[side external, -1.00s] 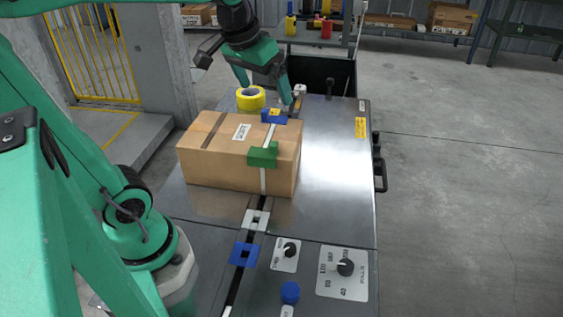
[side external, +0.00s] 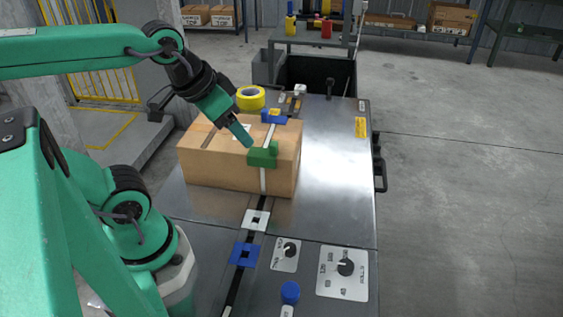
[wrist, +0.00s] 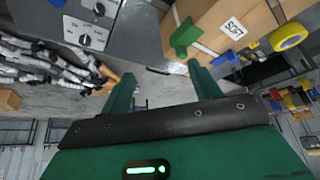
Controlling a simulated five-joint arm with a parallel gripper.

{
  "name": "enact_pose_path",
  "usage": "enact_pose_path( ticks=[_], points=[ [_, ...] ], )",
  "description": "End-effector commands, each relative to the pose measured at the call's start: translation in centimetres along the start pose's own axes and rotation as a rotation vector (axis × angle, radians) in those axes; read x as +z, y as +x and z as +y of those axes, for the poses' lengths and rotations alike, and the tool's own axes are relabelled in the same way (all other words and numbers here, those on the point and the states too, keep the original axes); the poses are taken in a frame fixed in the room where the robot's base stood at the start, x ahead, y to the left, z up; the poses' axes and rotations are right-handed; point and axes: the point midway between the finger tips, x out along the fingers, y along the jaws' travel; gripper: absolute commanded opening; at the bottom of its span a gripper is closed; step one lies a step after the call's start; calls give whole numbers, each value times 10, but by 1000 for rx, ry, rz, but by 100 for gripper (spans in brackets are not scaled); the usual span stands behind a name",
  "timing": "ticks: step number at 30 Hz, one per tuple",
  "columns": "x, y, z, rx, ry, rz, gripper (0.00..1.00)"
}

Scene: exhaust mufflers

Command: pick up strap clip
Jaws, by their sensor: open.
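A cardboard box (side external: 220,168) with a light strap over it sits on the steel bench. A green clip-like block (side external: 263,157) sits on the strap at the box's near top edge; it also shows in the wrist view (wrist: 184,39). A blue clip-like piece (side external: 274,116) is on the strap at the far edge. Which one is the strap clip is not certain. My gripper (side external: 247,141) is over the box top, close to the green block's upper left. In the wrist view my gripper (wrist: 161,72) is open and empty, with the green block beyond the fingertips.
A yellow tape roll (side external: 250,98) is behind the box. White (side external: 256,220) and blue (side external: 243,255) square pieces lie along the bench slot in front. A dial panel (side external: 342,270) and a blue knob (side external: 290,292) are nearer. Bench right of the box is clear.

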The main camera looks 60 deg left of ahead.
Motion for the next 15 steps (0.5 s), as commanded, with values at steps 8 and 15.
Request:
enact_pose_path(
  ticks=[8,15],
  points=[
    [0,0,0,0,-1,0,49],
    [-6,0,-2,-4,10,-9,49]
  ],
)
